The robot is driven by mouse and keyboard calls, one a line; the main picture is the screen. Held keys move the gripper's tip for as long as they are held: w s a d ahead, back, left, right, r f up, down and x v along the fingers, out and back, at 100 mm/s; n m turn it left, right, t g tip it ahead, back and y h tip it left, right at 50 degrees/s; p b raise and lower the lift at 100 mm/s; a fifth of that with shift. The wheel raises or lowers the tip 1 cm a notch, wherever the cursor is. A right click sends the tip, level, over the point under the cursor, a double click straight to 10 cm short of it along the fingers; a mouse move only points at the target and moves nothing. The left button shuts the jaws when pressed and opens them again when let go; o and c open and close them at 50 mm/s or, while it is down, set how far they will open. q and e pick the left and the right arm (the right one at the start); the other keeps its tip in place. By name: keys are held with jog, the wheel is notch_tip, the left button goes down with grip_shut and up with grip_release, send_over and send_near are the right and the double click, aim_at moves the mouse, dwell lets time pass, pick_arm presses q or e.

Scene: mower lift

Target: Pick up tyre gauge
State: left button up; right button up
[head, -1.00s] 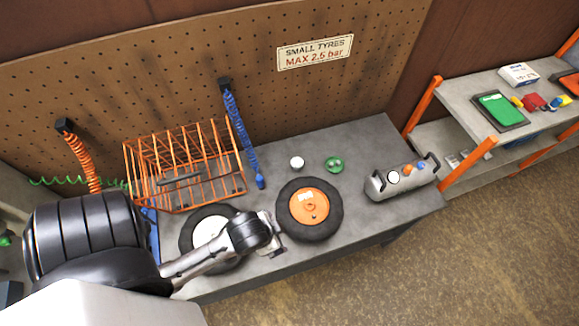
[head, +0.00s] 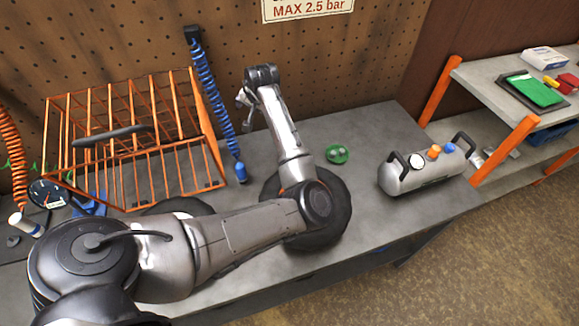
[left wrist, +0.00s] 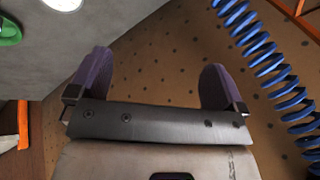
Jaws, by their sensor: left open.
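A round black-rimmed dial gauge (head: 47,193), which looks like the tyre gauge, lies at the far left of the bench in the head view. A white-and-blue cylindrical piece (head: 26,225) is beside it. My left gripper (head: 243,100) is raised near the pegboard, right of the blue coiled hose and well away from the gauge. In the left wrist view my left gripper (left wrist: 155,88) is open, with nothing between its two fingers. The gauge is not in the left wrist view. My right gripper is not in view.
An orange wire basket (head: 130,145) stands between gauge and blue coiled hose (head: 210,90). An orange coiled hose (head: 12,150) hangs at left. My left arm partly covers two tyres, including the right one (head: 340,215). A green dish (head: 337,154) and silver tank (head: 425,170) are further right.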

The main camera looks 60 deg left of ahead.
pick_arm(q)
jog(key=w+d+f+m+h+b, duration=0.1)
jog(key=w+f+b, duration=0.2)
jog(key=f, duration=0.2)
jog(key=w+d+f+m+h+b, duration=0.1)
jog(key=w+d+f+h+b, duration=0.1)
jog(key=f, duration=0.3)
jog(key=w+d+f+t+h+b, duration=0.1)
jog(key=w+f+b, duration=0.2)
jog(key=f+b, duration=0.1)
jog(key=shift+w+d+f+m, duration=0.15)
jog(key=shift+w+f+m, duration=0.05)
jog(key=shift+f, duration=0.25)
jog(key=shift+w+d+f+m, duration=0.15)
jog(key=shift+w+f+m, duration=0.05)
jog(key=shift+f, duration=0.2)
jog(key=f+b, duration=0.1)
jog(key=f, duration=0.1)
jog(key=f+b, duration=0.1)
jog(key=shift+w+d+f, duration=0.1)
jog(key=shift+d+f, duration=0.1)
jog(key=shift+f, duration=0.2)
jog(key=shift+w+f, duration=0.1)
jog(key=shift+f, duration=0.6)
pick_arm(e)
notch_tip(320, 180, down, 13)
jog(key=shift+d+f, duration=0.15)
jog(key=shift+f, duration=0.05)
pick_arm(q)
jog(key=shift+c, duration=0.4)
